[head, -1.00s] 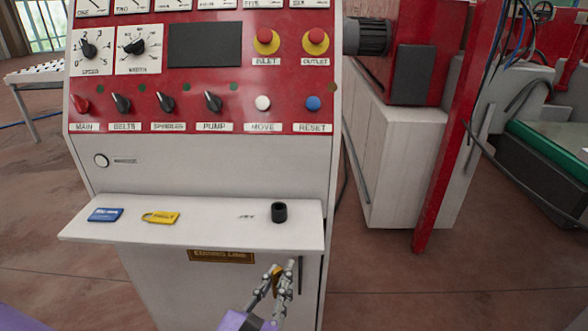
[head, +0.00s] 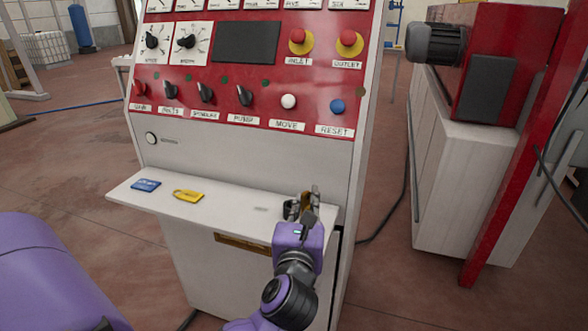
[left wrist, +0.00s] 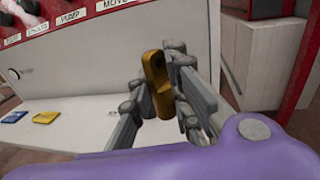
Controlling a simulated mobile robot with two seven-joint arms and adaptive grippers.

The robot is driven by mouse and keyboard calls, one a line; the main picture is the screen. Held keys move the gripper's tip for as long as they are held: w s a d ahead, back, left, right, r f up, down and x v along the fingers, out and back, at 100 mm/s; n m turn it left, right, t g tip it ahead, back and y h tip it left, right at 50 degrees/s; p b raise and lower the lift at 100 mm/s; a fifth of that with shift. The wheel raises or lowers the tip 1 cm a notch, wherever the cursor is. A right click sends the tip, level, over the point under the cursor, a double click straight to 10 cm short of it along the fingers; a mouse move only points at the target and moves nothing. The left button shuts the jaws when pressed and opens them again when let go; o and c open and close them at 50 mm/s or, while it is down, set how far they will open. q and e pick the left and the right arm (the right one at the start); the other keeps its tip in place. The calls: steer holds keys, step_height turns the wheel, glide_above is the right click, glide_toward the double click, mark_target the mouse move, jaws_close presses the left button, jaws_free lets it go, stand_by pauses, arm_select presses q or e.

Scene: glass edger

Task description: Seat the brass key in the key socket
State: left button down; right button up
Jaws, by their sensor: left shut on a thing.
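My left gripper (head: 303,207) is shut on the brass key (left wrist: 158,80), over the right end of the white shelf. In the left wrist view the key is upright between the fingers, its rounded, holed end up and its lower part partly covered. A small round fitting with a pale ring (head: 151,138) sits on the white panel above the shelf's left end. It also shows in the left wrist view (left wrist: 14,74). I cannot tell whether this is the key socket. A black cylinder seen earlier on the shelf's right is now hidden behind the gripper. My right gripper is not in view.
The white shelf (head: 235,215) carries a blue tag (head: 146,185) and a yellow padlock-shaped tag (head: 188,196) on its left. Knobs and buttons fill the red panel (head: 260,100) above. A red post (head: 510,160) and white machine housing (head: 455,175) stand to the right.

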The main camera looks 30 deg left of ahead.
arm_select(q)
steer(key=shift+w+a+r+n+g+y, duration=1.5)
steer(key=shift+w+a+n+g+y, duration=0.85)
steer(key=shift+w+a+y, duration=1.6)
steer(key=shift+h, duration=0.95)
steer(key=f, duration=0.1)
steer(key=f+b, duration=0.1)
steer(key=f, duration=0.1)
steer(key=a+f+b, duration=0.1)
steer(key=f, duration=0.1)
steer(key=shift+s, duration=0.25)
steer(key=shift+f+b, duration=0.4)
steer(key=shift+f, duration=0.15)
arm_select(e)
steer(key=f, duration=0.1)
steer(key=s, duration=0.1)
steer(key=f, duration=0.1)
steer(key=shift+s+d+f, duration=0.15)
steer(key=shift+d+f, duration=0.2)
arm_select(q)
steer(key=shift+r+p, duration=0.1)
steer(key=shift+p, duration=0.25)
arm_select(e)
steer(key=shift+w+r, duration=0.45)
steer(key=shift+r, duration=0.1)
